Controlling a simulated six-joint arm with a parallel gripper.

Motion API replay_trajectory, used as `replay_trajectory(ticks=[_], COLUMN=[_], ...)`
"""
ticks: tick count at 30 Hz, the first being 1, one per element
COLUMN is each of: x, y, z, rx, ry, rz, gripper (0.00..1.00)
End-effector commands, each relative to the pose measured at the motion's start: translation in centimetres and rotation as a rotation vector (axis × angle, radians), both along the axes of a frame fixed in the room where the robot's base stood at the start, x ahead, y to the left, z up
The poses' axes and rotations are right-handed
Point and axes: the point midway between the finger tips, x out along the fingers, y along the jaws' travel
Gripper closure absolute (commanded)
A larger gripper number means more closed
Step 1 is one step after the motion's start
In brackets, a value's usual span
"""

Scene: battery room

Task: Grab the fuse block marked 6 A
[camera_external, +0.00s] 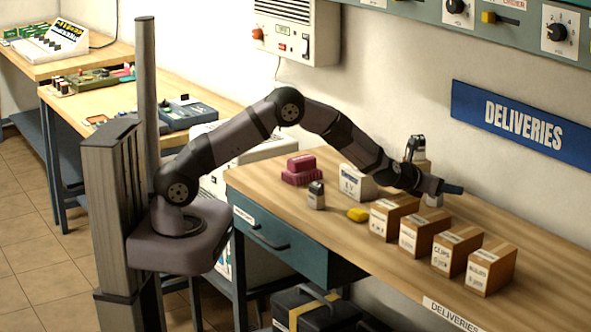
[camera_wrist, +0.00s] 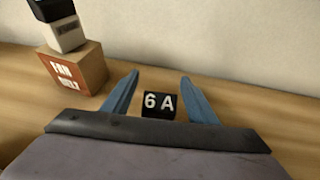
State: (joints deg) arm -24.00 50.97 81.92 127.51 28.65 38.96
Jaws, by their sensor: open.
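The fuse block marked 6 A (camera_wrist: 159,105) shows in the wrist view as a small black block with white characters. My gripper (camera_wrist: 160,88) is open, with a finger on each side of the 6 A block. I cannot tell whether either finger touches it. In the external view my gripper (camera_external: 452,188) is low over the table near the wall.
A brown box marked FAN (camera_wrist: 75,70) is left of my gripper, with a white and black item (camera_wrist: 62,30) on top. Several labelled boxes (camera_external: 440,245) line the front of the wooden table (camera_external: 540,240). A yellow item (camera_external: 357,215) lies left of them.

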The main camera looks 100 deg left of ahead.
Motion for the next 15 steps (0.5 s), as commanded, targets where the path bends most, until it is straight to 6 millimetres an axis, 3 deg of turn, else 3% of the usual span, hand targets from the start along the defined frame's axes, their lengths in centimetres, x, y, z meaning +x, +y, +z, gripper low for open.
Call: replay_trajectory(ticks=[10,15], x=[0.26,0.25], y=[0.29,0.27], z=[-0.17,-0.15], rx=[0.001,0.001], ry=[0.001,0.0], rz=[0.0,0.0], gripper=[0.47,0.85])
